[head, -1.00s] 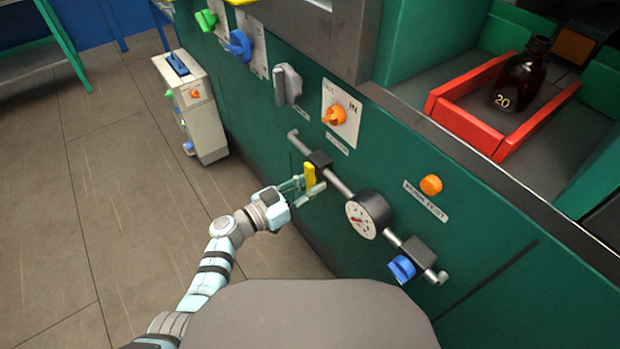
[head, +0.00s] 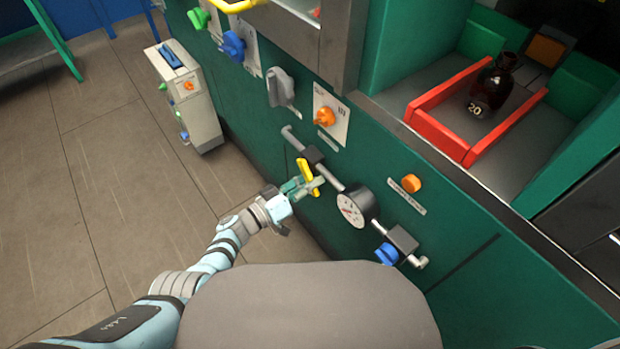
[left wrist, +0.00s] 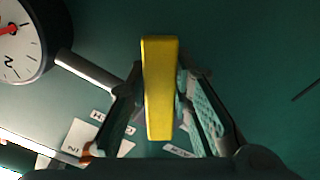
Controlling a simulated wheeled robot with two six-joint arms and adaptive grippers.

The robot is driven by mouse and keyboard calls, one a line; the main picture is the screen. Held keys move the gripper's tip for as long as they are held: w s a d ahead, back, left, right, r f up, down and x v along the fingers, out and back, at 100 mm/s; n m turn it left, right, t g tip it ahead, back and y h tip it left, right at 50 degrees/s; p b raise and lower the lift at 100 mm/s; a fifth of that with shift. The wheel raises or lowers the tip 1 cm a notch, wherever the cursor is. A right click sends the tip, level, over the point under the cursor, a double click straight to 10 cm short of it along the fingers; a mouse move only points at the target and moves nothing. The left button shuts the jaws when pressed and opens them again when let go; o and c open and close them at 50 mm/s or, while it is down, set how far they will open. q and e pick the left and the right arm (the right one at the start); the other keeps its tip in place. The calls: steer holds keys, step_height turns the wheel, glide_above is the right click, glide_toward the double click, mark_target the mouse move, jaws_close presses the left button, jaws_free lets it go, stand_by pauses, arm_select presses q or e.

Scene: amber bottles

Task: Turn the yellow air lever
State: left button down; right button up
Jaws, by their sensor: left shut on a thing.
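The yellow air lever (head: 308,178) sits on a grey pipe on the green machine front, left of the pressure gauge. In the head view it is tilted, its top end leaning left. My left gripper (head: 303,187) is shut on the lever, its fingers on either side of it. In the left wrist view the yellow lever (left wrist: 160,90) stands nearly upright in the picture between the two fingers (left wrist: 160,105). The fingers and lever hide the valve body behind. My right gripper is not in view.
A pressure gauge (head: 352,209) and a blue lever (head: 387,254) are on the same pipe to the right. Above are an orange knob (head: 324,116) and a grey knob (head: 280,87). An orange button (head: 412,183) is at right. An amber bottle (head: 492,85) stands inside a red guide (head: 421,103).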

arm_select(q)
steer(key=c, duration=1.4)
jaws_free()
steer(key=v, duration=1.2)
